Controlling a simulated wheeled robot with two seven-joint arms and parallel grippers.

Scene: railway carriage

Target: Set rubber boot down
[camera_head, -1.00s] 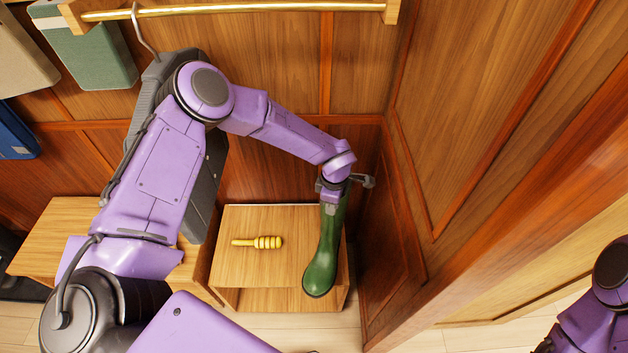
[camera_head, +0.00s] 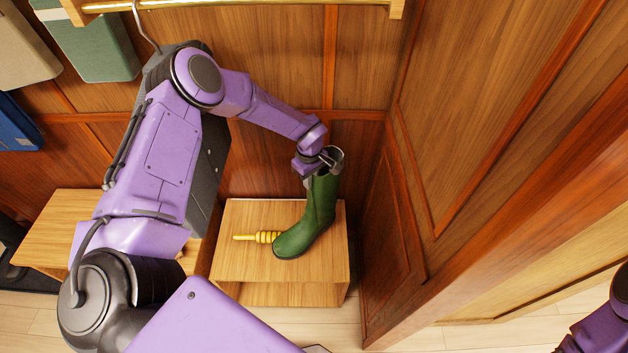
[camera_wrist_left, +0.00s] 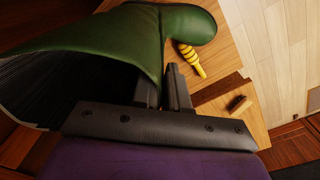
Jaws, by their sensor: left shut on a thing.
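The green rubber boot (camera_head: 306,222) is upright at the small wooden stand (camera_head: 234,262), its toe pointing down-left in the head view. I cannot tell whether its sole touches the top. My left gripper (camera_head: 322,166) is shut on the boot's upper rim. In the left wrist view the boot (camera_wrist_left: 120,38) fills the upper left, and the gripper fingers (camera_wrist_left: 162,90) are at its shaft edge. My right gripper is not in view; only part of my right arm shows at the lower right.
A yellow honey dipper (camera_head: 258,237) lies on the stand, close to the boot's toe and partly hidden by it. A wooden wall panel (camera_head: 395,225) rises just right of the stand. A brush-like block (camera_wrist_left: 240,104) shows in the wrist view. The stand's front left is clear.

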